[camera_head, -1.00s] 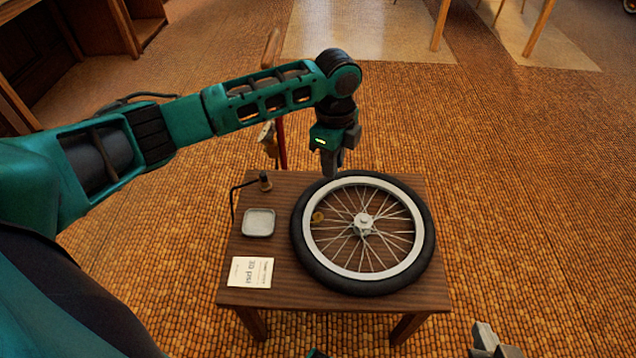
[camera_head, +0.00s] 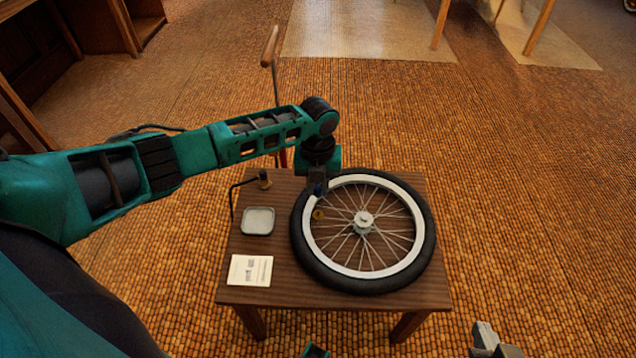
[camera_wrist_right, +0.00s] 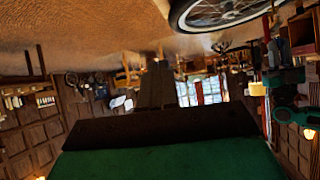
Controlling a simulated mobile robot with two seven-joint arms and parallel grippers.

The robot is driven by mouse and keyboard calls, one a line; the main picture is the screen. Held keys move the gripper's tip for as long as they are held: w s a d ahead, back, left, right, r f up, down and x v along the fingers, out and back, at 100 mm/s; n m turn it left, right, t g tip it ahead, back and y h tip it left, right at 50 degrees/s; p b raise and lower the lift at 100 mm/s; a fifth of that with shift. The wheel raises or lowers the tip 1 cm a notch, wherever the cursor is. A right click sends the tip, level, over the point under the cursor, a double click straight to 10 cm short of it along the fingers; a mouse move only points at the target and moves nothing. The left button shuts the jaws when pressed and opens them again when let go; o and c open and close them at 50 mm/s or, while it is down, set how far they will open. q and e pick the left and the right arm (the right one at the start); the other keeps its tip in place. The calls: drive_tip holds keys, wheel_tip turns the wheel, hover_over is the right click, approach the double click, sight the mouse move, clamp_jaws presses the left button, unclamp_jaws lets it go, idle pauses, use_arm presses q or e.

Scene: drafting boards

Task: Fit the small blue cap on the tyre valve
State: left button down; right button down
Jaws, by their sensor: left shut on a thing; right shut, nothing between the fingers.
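The wheel (camera_head: 427,235) with its black tyre lies flat on the small wooden table. A small brass-coloured piece, seemingly the valve (camera_head: 318,214), shows at the inner left of the rim. My left gripper (camera_head: 318,192) points down over the rim's upper left, just above that piece in the picture. It is shut on a small dark-blue thing, seemingly the cap (camera_head: 318,188), mostly hidden by the fingers. Whether the cap touches the valve cannot be told. My right gripper (camera_head: 490,340) is shut and empty at the bottom right, off the table.
A shallow grey tray (camera_head: 258,221) looks empty, left of the wheel. A printed card (camera_head: 250,270) lies in front of it. A black hose with a brass end (camera_head: 264,180) stands at the back left. A wooden-handled pump (camera_head: 270,46) rises behind the table.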

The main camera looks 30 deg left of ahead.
use_arm(q)
drive_tip(key=b, duration=0.5)
hover_over(318, 211)
wheel_tip(318, 211, down, 5)
drive_tip(key=shift+r, duration=0.1)
drive_tip(key=shift+f, duration=0.45)
drive_tip(key=shift+f+b, duration=0.95)
drive_tip(key=shift+f, duration=0.4)
drive_tip(key=c, duration=0.9)
unclamp_jaws()
